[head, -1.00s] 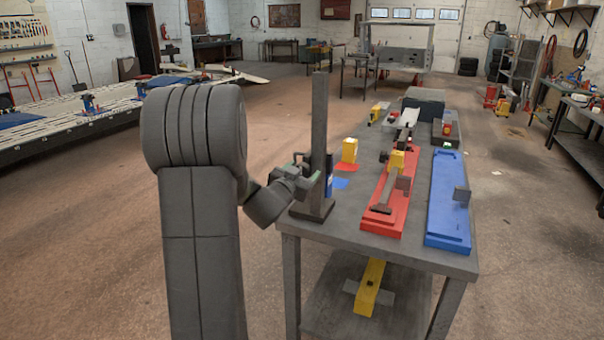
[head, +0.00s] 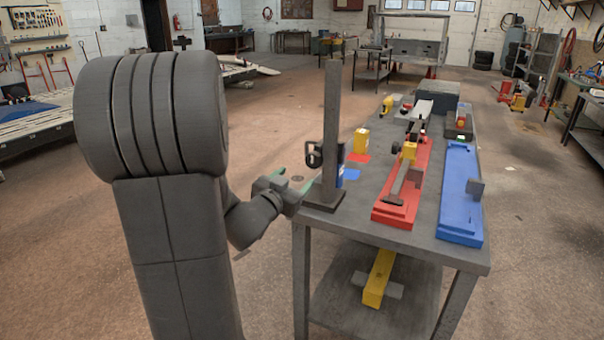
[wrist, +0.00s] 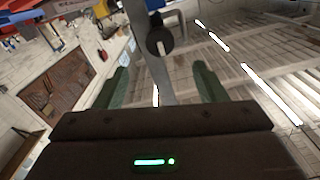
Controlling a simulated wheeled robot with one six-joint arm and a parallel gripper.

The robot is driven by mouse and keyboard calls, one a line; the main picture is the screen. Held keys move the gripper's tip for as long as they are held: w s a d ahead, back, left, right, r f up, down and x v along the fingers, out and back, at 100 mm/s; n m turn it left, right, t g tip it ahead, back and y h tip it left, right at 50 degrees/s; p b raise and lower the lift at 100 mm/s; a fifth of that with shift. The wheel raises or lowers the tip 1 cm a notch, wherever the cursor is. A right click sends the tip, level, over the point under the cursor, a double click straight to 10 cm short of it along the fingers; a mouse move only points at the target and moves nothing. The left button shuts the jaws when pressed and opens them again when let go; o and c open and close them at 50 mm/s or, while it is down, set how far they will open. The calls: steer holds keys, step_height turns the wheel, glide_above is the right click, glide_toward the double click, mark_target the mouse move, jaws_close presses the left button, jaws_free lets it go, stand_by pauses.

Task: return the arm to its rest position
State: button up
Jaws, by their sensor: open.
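My arm stands large at the left of the head view. My gripper (head: 292,180) is at its end, just left of the bench's near left corner. Its green fingers are spread apart with nothing between them, and they point toward the dark upright post (head: 331,120) on the bench. A small black ring-like piece (head: 314,155) sits on the post's left side, apart from the fingers. In the wrist view, the open fingers (wrist: 161,82) frame empty space, with the post (wrist: 149,22) and the black piece (wrist: 160,40) beyond them.
The grey bench (head: 440,256) carries a red fixture (head: 394,214), a blue fixture (head: 460,200) and a yellow block (head: 361,140). A yellow piece (head: 378,278) lies on its lower shelf. Open floor (head: 270,110) lies left of and behind the bench.

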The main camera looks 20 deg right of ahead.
mark_target(312, 163)
steer(key=shift+s+a, duration=0.45)
steer(key=shift+a, duration=0.1)
steer(key=p+x, duration=0.1)
steer(key=x, duration=1.2)
steer(key=shift+w+d, duration=0.1)
steer(key=shift+d, duration=0.15)
steer(key=shift+w+d+r, duration=0.15)
steer(key=shift+w+d, duration=0.05)
steer(key=shift+d, duration=0.05)
steer(key=shift+a+n+p, duration=0.15)
steer(key=shift+n+p, duration=0.45)
steer(key=shift+f+b, duration=0.25)
steer(key=shift+b, duration=0.15)
